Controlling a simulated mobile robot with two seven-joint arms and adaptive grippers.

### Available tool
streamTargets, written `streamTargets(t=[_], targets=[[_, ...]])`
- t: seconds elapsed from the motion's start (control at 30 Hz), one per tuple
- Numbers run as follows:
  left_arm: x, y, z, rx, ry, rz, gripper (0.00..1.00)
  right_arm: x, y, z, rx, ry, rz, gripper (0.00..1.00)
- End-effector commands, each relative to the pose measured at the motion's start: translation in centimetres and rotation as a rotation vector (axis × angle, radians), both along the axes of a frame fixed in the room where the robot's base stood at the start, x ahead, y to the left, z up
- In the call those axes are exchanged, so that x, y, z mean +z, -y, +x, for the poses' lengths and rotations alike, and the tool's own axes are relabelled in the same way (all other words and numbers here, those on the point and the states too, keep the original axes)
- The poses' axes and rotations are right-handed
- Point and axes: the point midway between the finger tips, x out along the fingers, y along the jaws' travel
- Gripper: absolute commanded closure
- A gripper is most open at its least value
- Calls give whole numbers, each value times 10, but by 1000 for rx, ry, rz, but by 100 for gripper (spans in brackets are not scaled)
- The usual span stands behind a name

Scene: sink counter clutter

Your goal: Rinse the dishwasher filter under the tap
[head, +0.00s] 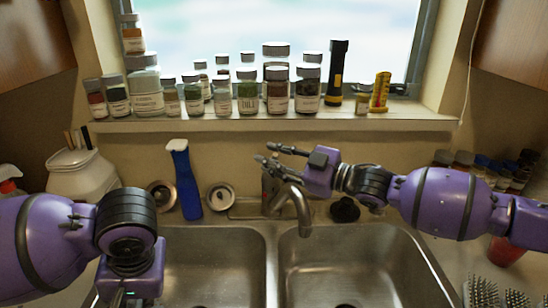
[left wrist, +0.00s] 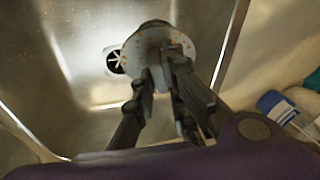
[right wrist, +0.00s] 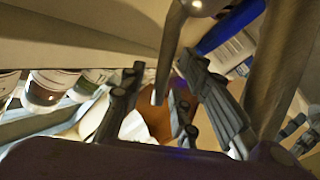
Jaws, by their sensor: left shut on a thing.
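In the left wrist view the dishwasher filter (left wrist: 160,40), a round grey disc with orange-brown specks, is held between the fingers of my left gripper (left wrist: 165,72) above a sink basin. My left gripper (head: 118,297) shows only partly at the bottom edge of the head view; the filter is hidden there. The metal tap (head: 302,208) stands behind the divider between the two basins. My right gripper (head: 267,153) is at the tap's top, fingers apart. In the right wrist view a thin metal lever (right wrist: 168,55) lies between the open fingers (right wrist: 155,85); contact is unclear.
The left basin (head: 205,265) and right basin (head: 350,265) look empty. A blue-handled brush (head: 186,185), round strainers (head: 221,196) and a black stopper (head: 345,209) are behind them. Jars (head: 247,95) and a flashlight (head: 337,75) line the sill. Bristly brushes (head: 482,291) lie at right.

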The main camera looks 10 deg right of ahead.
Motion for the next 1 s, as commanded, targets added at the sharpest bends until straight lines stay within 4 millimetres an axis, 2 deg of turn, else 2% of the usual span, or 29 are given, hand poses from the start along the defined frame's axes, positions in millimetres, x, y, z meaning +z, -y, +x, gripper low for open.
streamTargets(t=[0.03, 0.2, 0.23, 0.63, 1.0], targets=[[0, 0, 0, 0, 0, 0, 100, 0, 0, 0, 0, 0, 0, 76], [0, 0, 0, 0, 0, 0, 100, 0, 0, 0, 0, 0, 0, 98], [0, 0, 0, 0, 0, 0, 100, 0, 0, 0, 0, 0, 0, 100], [3, 0, 0, 0, 4, 0, 100, 4, 1, 2, 0, -10, -3, 100], [36, 0, 4, 0, 46, 0, 100, 15, 1, 16, -1, -181, 1, 100]])
